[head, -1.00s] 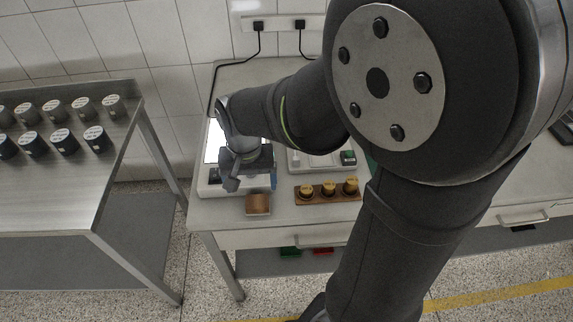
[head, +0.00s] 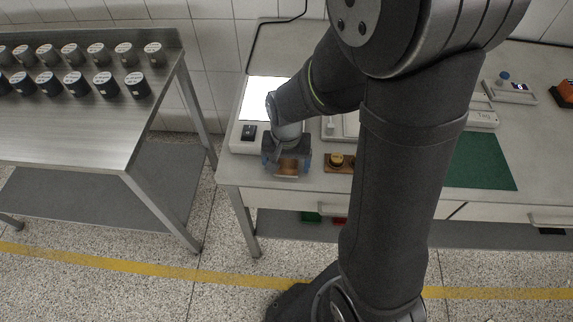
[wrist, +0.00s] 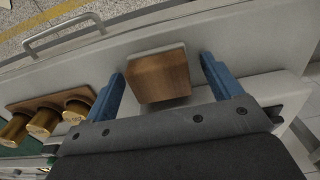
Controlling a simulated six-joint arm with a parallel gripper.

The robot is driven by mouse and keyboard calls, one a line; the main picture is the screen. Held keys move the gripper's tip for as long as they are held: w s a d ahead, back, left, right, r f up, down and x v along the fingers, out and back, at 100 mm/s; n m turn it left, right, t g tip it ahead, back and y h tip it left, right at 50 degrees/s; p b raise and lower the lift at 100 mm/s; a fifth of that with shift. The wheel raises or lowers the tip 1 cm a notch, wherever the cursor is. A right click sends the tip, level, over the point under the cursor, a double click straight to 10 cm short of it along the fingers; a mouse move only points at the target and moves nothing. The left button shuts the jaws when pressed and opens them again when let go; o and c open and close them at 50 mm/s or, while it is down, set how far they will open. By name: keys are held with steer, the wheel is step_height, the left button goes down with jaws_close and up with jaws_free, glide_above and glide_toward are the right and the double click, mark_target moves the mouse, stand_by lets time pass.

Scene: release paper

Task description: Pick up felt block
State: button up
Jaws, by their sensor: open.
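The felt block (wrist: 160,76) has a brown wooden body with a pale layer along one edge. In the wrist view it lies on the table between the two blue fingers of my gripper (wrist: 165,82), with a gap on each side. The gripper is open and holds nothing. In the head view the block (head: 288,168) shows as a brown patch under my gripper (head: 287,165), near the table's front edge. The gripper partly covers it there.
A wooden holder (wrist: 52,100) with brass weights stands beside the block. A lit white panel (head: 262,99) lies behind the gripper. A green mat (head: 482,165) is to the right. A steel bench (head: 75,135) with several dark cylinders stands apart on the left.

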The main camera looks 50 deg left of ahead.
mark_target(286, 162)
steer(key=shift+c, duration=0.4)
steer(key=c, duration=1.1)
steer(key=shift+r, duration=0.15)
steer(key=shift+r, duration=0.6)
step_height(286, 162, up, 3)
steer(key=shift+f, duration=0.15)
steer(key=w+d+r, duration=0.2)
steer(key=d, duration=0.1)
steer(key=w+d+r, duration=0.2)
steer(key=d, duration=0.1)
steer(key=w+d+r, duration=0.3)
steer(key=shift+d, duration=0.2)
